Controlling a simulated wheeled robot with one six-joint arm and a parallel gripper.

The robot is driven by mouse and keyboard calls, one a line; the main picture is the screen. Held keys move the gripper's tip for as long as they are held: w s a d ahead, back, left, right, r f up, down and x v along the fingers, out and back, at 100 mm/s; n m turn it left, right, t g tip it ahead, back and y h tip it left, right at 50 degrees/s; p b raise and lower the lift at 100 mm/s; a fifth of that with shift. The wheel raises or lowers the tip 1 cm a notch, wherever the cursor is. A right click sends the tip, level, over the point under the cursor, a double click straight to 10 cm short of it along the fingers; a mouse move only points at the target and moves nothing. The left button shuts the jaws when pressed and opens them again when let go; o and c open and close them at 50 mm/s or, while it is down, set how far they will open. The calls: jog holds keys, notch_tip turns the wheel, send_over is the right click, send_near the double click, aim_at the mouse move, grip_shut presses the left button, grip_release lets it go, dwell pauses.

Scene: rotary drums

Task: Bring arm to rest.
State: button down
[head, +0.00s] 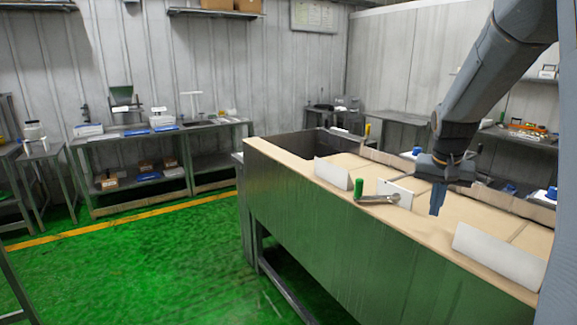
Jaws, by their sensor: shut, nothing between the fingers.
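My arm comes in from the upper right and hangs down over the long workbench. My gripper (437,200) points downward above the bench top, its blue fingers together with nothing between them. A crank with a green handle (359,188) and a metal lever (380,199) stands on the bench just left of my gripper, apart from it. A white plate (397,193) stands upright behind the lever, close to my gripper. The drums themselves cannot be made out.
The bench (310,225) has a tan top and dark green side. White upright panels stand at its left (333,173) and right (497,255). A shelf table (135,135) with boxes lines the back wall. The green floor (150,265) at left is clear.

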jog(key=s+a+f+n+y, duration=0.1)
jog(key=s+a+f+n, duration=0.2)
jog(key=s+a, duration=0.8)
jog(key=s+a+f+n+g+y, duration=0.1)
jog(key=s+a+f+n, duration=0.2)
jog(key=s+a+f, duration=0.3)
jog(key=s+a, duration=0.5)
jog(key=shift+s+a+f+n+g, duration=0.25)
jog(key=shift+a+f+n+g, duration=0.05)
jog(key=shift+a+f, duration=0.05)
